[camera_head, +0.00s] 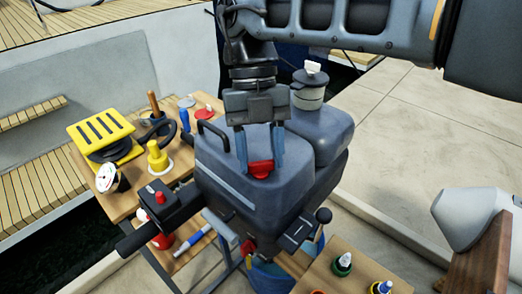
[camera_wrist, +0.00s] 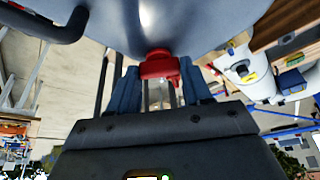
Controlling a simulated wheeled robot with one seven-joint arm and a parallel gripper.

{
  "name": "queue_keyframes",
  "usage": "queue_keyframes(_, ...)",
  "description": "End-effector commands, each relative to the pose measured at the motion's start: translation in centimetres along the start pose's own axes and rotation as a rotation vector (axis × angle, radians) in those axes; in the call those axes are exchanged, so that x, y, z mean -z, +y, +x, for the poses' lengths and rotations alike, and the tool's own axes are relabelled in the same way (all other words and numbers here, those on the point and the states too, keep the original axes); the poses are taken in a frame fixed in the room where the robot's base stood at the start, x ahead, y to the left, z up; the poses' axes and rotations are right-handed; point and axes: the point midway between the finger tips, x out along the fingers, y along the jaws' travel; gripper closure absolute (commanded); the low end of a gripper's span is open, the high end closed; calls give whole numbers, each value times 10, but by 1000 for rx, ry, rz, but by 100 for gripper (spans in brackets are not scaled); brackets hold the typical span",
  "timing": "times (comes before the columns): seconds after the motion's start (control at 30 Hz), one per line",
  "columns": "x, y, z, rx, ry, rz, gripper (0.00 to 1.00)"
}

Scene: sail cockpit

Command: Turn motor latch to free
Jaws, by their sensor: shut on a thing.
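The grey outboard motor (camera_head: 225,175) stands in the middle of the head view, with its tiller handle reaching to the lower left. The red motor latch (camera_head: 261,168) sits on the edge of its cowl; it also shows in the wrist view (camera_wrist: 159,66). My gripper (camera_head: 260,160) comes down from above at the latch, its two blue fingers on either side of it. The jaws are shut on the latch. The fingers hide part of it, and I cannot tell which setting it is turned to.
A wooden bench (camera_head: 121,206) left of the motor holds a yellow slotted block (camera_head: 101,131), a yellow cone-shaped piece (camera_head: 157,158) and small tools. A black carry handle (camera_head: 212,131) rises from the cowl near my gripper. A capped cylinder (camera_head: 309,90) stands behind.

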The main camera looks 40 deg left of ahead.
Motion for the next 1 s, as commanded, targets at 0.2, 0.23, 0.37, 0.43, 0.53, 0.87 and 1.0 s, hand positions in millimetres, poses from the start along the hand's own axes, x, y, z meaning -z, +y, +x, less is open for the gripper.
queue_keyframes(0.2, 0, 1, -1, 81, 0, -188, 82)
queue_keyframes(0.23, 0, 1, -1, 92, -1, -213, 82)
queue_keyframes(0.37, 0, 2, 0, 134, 0, -318, 82)
queue_keyframes(0.43, 1, 2, 0, 156, 0, -370, 82)
queue_keyframes(0.53, 1, 2, 0, 182, -1, -434, 82)
queue_keyframes(0.87, 1, 3, 0, 239, -1, -571, 82)
queue_keyframes(1.0, 1, 3, 0, 248, -1, -595, 82)
